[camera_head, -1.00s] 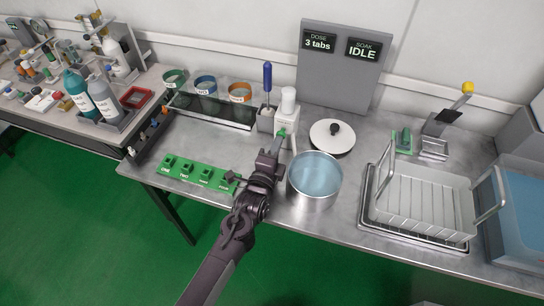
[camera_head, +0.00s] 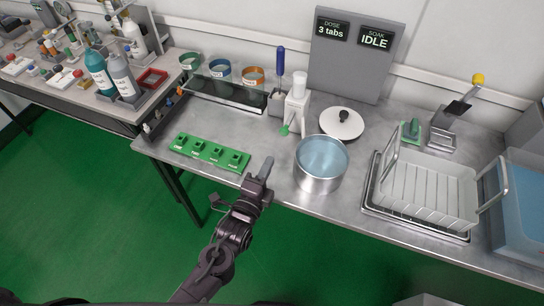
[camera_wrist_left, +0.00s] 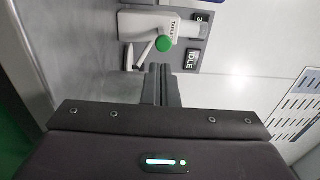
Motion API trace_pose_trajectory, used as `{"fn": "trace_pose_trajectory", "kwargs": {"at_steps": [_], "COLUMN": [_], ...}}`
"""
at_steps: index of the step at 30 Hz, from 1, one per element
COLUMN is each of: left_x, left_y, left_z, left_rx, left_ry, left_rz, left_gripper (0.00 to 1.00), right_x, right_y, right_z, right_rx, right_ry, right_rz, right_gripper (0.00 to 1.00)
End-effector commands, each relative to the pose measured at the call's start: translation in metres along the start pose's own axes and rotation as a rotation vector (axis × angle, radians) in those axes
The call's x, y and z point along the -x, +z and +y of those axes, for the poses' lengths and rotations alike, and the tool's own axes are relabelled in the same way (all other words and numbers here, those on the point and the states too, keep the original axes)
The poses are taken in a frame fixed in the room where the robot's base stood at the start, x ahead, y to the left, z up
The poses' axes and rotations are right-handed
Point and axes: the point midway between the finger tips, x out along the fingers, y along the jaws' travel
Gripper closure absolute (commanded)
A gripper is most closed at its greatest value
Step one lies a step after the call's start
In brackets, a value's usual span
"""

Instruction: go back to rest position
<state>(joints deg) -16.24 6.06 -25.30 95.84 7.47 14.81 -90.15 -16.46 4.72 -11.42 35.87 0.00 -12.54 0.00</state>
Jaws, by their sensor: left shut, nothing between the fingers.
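My left gripper (camera_head: 266,170) is shut and empty in the head view, over the front edge of the steel table. It is left of the metal pot (camera_head: 320,170) of bluish liquid and apart from it. In the left wrist view its closed fingers (camera_wrist_left: 158,84) point toward the white tablet dispenser (camera_wrist_left: 188,28) with a green knob. The dispenser (camera_head: 297,105) stands behind the pot in the head view. My right gripper is not in view.
A green labelled block strip (camera_head: 212,153) lies on the table (camera_head: 270,215) left of the gripper. A white wire basket (camera_head: 425,190) sits on the right. A grey panel (camera_head: 352,60) reads "3 tabs" and "IDLE".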

Motion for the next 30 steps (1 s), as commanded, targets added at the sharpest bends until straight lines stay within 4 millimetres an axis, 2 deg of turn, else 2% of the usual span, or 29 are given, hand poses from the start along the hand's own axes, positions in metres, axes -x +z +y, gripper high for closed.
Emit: {"fn": "trace_pose_trajectory", "kwargs": {"at_steps": [7,20,23,26,30], "left_x": [0.002,0.002,0.004,0.012,0.039], "left_y": [0.000,0.002,0.009,0.022,0.043], "left_z": [0.000,0.000,0.002,0.005,0.007], "left_rx": [0.001,0.028,0.130,0.314,0.622], "left_ry": [0.000,0.021,0.099,0.238,0.465], "left_rz": [0.000,-0.004,-0.022,-0.073,-0.214], "left_gripper": [1.00,1.00,1.00,1.00,1.00], "right_x": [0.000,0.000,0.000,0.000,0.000], "right_y": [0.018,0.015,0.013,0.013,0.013], "right_z": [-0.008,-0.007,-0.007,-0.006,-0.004], "right_rx": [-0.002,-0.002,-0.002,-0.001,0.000], "right_ry": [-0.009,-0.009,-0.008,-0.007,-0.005], "right_rz": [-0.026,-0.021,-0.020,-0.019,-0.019], "right_gripper": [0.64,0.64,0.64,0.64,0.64]}}
